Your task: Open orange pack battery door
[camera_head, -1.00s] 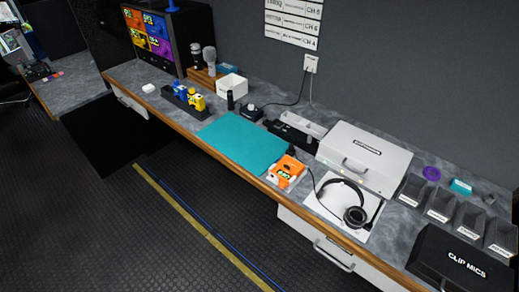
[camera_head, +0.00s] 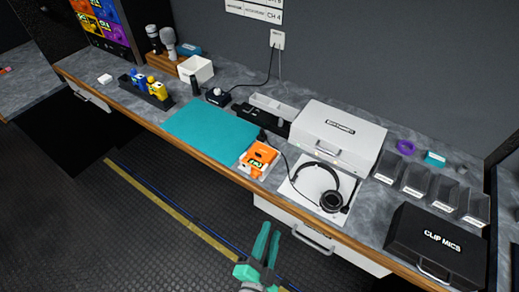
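The orange pack (camera_head: 259,156) lies on a small white base on the counter, between the teal mat and the headphones. A dark marking shows on its top, and a black part sits at its upper end. The battery door cannot be made out at this size. My gripper (camera_head: 268,228) is at the bottom middle, over the floor in front of the counter, below and apart from the pack. Its teal fingers point up in the picture with a narrow gap between them, and nothing shows between them.
The teal mat (camera_head: 213,133) lies left of the pack. Headphones (camera_head: 331,199) rest on a white sheet at right. A white case (camera_head: 338,138) stands behind, and a black CLIP MICS case (camera_head: 438,245) stands right. A drawer (camera_head: 312,236) is below the counter edge.

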